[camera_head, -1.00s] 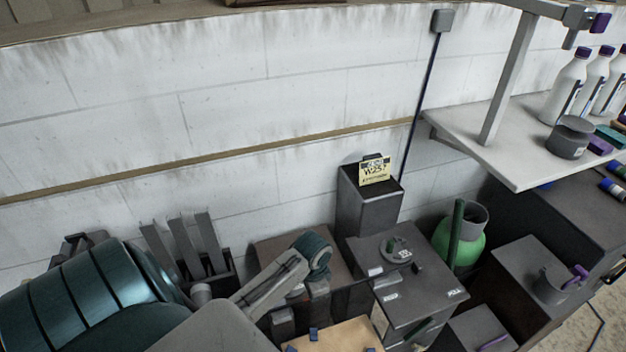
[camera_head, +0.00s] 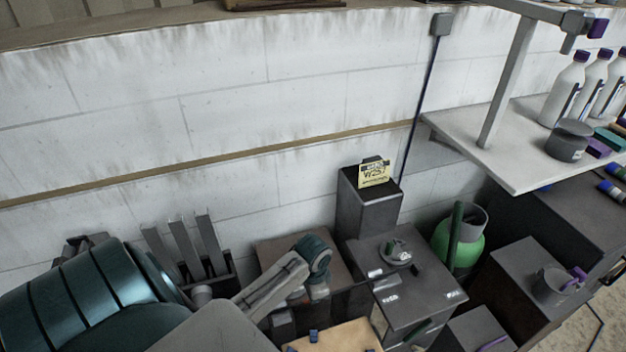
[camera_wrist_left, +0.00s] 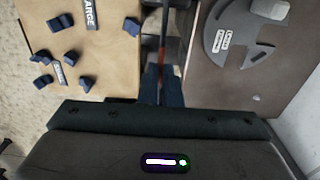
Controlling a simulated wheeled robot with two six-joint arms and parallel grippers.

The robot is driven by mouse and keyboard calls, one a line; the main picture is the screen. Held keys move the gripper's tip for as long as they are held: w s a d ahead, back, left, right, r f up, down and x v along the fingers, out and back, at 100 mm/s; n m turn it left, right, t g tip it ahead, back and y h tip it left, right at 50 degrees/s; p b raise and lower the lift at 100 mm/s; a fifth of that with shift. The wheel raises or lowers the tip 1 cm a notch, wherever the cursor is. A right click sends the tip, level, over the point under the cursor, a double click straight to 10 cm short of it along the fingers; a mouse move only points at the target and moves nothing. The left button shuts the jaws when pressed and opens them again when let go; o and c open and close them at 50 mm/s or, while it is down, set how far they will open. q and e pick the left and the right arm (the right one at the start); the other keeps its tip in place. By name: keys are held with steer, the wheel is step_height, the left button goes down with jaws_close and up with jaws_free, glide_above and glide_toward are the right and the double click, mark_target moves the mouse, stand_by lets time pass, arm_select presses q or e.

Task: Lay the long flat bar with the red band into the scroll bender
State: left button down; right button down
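The long flat bar (camera_wrist_left: 164,40) shows nearly edge-on in the left wrist view, with its red band above the fingertips. My left gripper (camera_wrist_left: 161,92) has its two dark fingers close on either side of the bar and appears shut on it. In the head view my left arm reaches in from the left, and its wrist hides most of the gripper. A grey curved disc with white labels (camera_wrist_left: 222,45) sits on a brown plate (camera_wrist_left: 205,85); it looks like the scroll bender, but I cannot be sure. My right gripper is out of view.
A wooden board (camera_wrist_left: 100,45) with several blue pegs lies left of the bar; it also shows in the head view (camera_head: 345,338). A rack (camera_head: 222,275) of upright flat bars stands at left. Dark cabinets (camera_head: 425,290), a green cylinder (camera_head: 470,255) and a shelf (camera_head: 500,150) are right.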

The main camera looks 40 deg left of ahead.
arm_select(q)
steer(key=shift+f, duration=0.2)
stand_by(0.3)
steer(key=c, duration=1.5)
jaws_free()
steer(key=shift+c, duration=0.2)
steer(key=shift+r, duration=0.3)
step_height(320, 180, up, 10)
steer(key=b, duration=0.1)
steer(key=shift+b, duration=0.4)
